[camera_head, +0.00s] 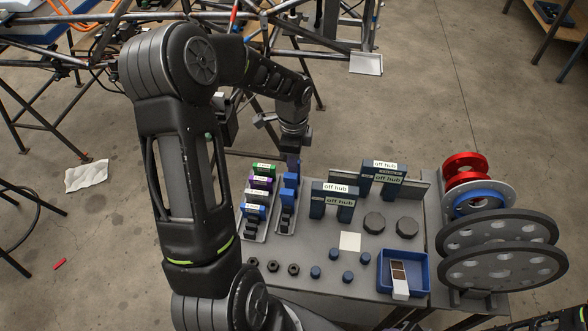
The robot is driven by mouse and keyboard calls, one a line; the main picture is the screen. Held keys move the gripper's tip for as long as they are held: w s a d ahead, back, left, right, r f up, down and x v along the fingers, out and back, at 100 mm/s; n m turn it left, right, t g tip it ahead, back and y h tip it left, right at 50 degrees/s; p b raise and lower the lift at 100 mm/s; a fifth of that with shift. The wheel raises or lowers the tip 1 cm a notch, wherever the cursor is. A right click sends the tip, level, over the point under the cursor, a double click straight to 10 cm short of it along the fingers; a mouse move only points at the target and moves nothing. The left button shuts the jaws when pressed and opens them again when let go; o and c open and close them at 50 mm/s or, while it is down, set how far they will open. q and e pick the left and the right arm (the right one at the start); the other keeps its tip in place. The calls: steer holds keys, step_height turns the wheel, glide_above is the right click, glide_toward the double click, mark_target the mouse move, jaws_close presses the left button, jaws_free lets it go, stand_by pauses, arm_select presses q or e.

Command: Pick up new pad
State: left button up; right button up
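My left gripper (293,151) points down above the back end of the right-hand pad tray (283,231). Its fingers are small and dark, and a dark blue piece shows at their tips. I cannot tell whether this is a pad between the fingers or one standing behind them. Blue pads (289,180) stand in that tray just below the gripper. The left-hand tray (249,238) holds labelled pads: green (265,168), purple (261,182) and blue (255,211). The labels are too small to read. My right gripper is not clearly visible.
Blocks labelled "off hub" (335,201) stand right of the trays on the grey table (310,255). Two dark round pieces (374,222), blue caps, nuts and a blue bin (425,278) lie forward. Large discs (503,263) stand at the right. My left arm covers the table's left side.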

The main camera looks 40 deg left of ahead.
arm_select(q)
jaws_close()
steer(key=shift+r, duration=0.1)
step_height(320, 180, up, 10)
steer(key=shift+f, duration=0.1)
stand_by(0.6)
stand_by(0.4)
steer(key=w+d+r+n, duration=0.2)
steer(key=d+r+n, duration=0.1)
steer(key=d, duration=0.6)
steer(key=w+d+r+n, duration=0.3)
steer(key=d+r+n, duration=0.1)
steer(key=d, duration=0.5)
steer(key=shift+d+r+n, duration=0.25)
steer(key=shift+r+n, duration=0.05)
steer(key=shift+n, duration=0.6)
